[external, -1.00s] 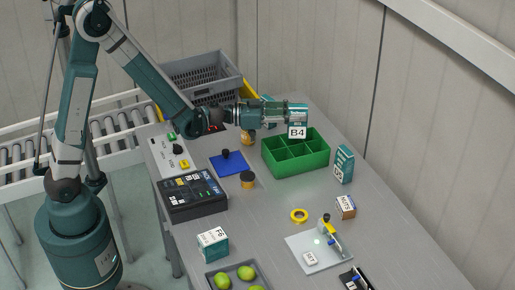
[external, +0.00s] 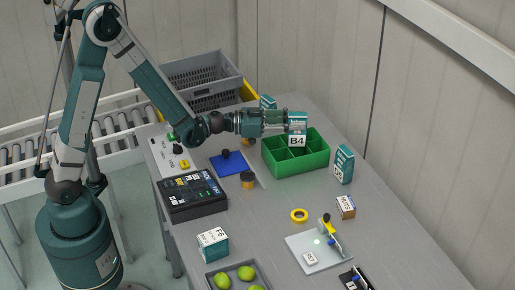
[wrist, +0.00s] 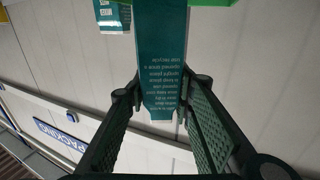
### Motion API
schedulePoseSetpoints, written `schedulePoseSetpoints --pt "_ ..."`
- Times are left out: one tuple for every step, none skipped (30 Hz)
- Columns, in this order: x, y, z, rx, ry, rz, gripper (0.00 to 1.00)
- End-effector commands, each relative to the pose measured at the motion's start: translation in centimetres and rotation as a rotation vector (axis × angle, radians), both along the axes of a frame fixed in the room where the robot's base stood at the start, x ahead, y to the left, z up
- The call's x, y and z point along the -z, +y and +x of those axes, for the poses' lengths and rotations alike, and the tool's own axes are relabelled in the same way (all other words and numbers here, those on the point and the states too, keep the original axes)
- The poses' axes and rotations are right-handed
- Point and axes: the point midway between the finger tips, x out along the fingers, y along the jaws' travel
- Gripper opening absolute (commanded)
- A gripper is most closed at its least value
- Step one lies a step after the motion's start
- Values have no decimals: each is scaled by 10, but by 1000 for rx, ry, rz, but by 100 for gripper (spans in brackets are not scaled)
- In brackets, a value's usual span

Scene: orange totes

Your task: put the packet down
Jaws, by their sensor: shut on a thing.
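The packet (external: 297,140) is a teal and white carton with a B4 label. My gripper (external: 291,122) is shut on it and points to the right, nearly level. The packet hangs over the back of the green divided bin (external: 297,167); whether its bottom is inside a compartment or still above the dividers I cannot tell. In the wrist view the packet (wrist: 162,60) stands between the two fingers, its teal printed side facing the camera. A strip of the green bin (wrist: 212,3) shows at the top edge of that view.
A teal carton (external: 344,164) stands right of the bin, with a small brown NUTS box (external: 346,207) nearer. Open table lies in front of the bin.

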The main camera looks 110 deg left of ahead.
Motion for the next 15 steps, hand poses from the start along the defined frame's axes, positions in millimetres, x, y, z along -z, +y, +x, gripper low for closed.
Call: schedulePoseSetpoints --pt "0 0 0 0 0 0 11" --pt "1 0 0 0 0 0 11" --pt "2 0 0 0 0 0 11" --pt "3 0 0 0 0 0 11" --pt "3 0 0 0 0 0 11" --pt "3 0 0 0 0 0 27" --pt "3 0 0 0 0 0 31" --pt "3 0 0 0 0 0 35" --pt "3 0 0 0 0 0 40" --pt "3 0 0 0 0 0 40" --pt "3 0 0 0 0 0 40" --pt "3 0 0 0 0 0 40" --pt "3 0 0 0 0 0 40" --pt "2 0 0 0 0 0 40" --pt "2 0 0 0 0 0 40"
